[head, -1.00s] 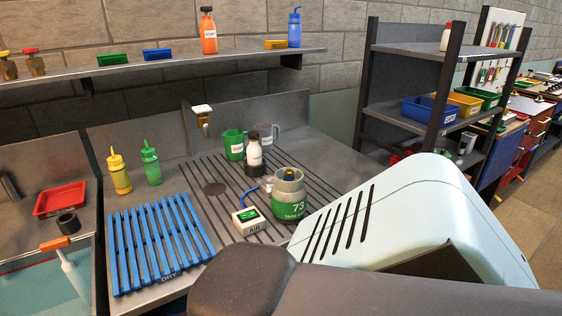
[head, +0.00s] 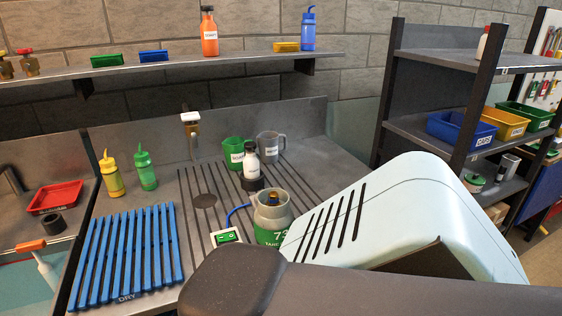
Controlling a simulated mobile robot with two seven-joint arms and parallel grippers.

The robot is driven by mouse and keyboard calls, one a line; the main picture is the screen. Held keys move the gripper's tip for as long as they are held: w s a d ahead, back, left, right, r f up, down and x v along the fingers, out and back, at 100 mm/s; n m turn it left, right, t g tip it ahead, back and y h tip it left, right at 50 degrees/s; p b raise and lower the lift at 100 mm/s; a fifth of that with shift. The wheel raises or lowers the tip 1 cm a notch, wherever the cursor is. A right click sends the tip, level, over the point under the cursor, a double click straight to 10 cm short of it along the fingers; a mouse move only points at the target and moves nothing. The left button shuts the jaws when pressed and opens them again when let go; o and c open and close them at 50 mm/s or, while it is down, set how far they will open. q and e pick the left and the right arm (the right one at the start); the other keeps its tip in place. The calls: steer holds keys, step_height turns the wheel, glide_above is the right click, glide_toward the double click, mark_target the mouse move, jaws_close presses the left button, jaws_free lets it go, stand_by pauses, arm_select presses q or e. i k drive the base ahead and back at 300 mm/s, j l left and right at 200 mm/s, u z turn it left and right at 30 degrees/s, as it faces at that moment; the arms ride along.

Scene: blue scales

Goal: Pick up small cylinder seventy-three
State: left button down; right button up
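The small cylinder seventy-three (head: 270,217) stands upright on the grooved drain area of the grey bench. It has a grey body, a brass-coloured valve on top and a green band with white "73" and part of "TARE". A pale slotted casing overlaps its right side and my dark arm link comes close below, so its base is hidden. A blue hose (head: 238,211) runs behind it towards a small white box with a green face (head: 226,236). Neither gripper shows in the head view, and nothing is seen holding the cylinder.
A white bottle in a black cup (head: 251,165), a green mug (head: 232,152) and a grey mug (head: 268,147) stand behind the cylinder. A blue slatted rack (head: 127,255) lies left. Yellow (head: 112,176) and green (head: 147,171) squeeze bottles stand beyond it. A shelf (head: 180,65) spans the wall.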

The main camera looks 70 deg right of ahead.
mark_target(273, 217)
steer(key=k+l, duration=0.2)
steer(key=l, duration=0.2)
steer(key=k+l, duration=0.25)
steer(key=l, duration=0.2)
steer(key=k+l, duration=0.2)
steer(key=l, duration=0.2)
steer(key=k+l+u, duration=0.1)
steer(key=l, duration=0.35)
steer(key=k, duration=0.1)
